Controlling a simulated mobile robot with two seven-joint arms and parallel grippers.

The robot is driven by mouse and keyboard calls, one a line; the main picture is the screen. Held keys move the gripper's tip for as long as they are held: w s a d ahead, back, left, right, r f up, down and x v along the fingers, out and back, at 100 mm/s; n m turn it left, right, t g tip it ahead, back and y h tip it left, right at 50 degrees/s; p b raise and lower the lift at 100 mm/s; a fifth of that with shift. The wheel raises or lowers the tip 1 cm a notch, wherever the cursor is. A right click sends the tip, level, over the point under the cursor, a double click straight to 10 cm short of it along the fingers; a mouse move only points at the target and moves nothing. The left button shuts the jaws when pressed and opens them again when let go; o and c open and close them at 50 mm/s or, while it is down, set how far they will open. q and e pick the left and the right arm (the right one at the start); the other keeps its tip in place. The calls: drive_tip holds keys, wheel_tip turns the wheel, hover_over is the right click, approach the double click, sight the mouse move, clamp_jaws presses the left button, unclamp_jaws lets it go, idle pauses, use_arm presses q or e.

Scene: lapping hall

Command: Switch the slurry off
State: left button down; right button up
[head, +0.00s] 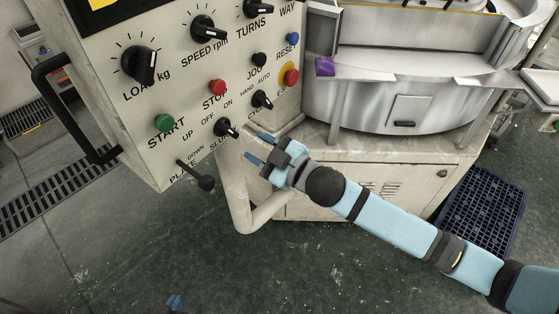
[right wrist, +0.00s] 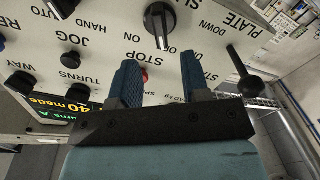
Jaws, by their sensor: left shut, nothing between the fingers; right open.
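The slurry switch (head: 226,127) is a black rotary knob low on the cream control panel, with OFF and ON labels above it and its name partly cut off. In the right wrist view a black knob (right wrist: 160,22) with a pale mark, likely the same switch, stands beyond the fingertips. I cannot tell which label it points to. My right gripper (head: 258,147) is open and empty, just right of the switch and apart from it; its two blue fingers (right wrist: 159,62) also show in the right wrist view. My left gripper (head: 175,301) shows only as a small blue tip at the bottom edge.
Close around the switch are the plate lever (head: 196,175), the red stop button (head: 217,87), the green start button (head: 164,123) and the hand/auto knob (head: 262,99). A bent pale pipe (head: 242,200) is below. The round machine (head: 400,105) stands at right.

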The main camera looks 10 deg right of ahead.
drive_tip(key=b+v, duration=0.1)
drive_tip(key=v, duration=0.5)
idle(0.3)
drive_tip(key=s+d+f+m+h, duration=0.3)
drive_tip(key=s+f+m, duration=0.1)
drive_tip(key=f, duration=0.5)
drive_tip(key=s+d+f+m+g+h, duration=0.1)
drive_tip(key=s+d+f+m+h, duration=0.2)
drive_tip(key=s+f, duration=0.4)
drive_tip(key=s+d+f+m+g+h, duration=0.1)
drive_tip(key=s+d+f+m, duration=0.3)
drive_tip(key=f, duration=0.7)
drive_tip(key=shift+s+m+h, duration=0.3)
drive_tip(key=shift+s+h, duration=0.45)
drive_tip(key=shift+h, duration=0.15)
drive_tip(key=shift+d+f, duration=0.1)
drive_tip(key=shift+d, duration=0.05)
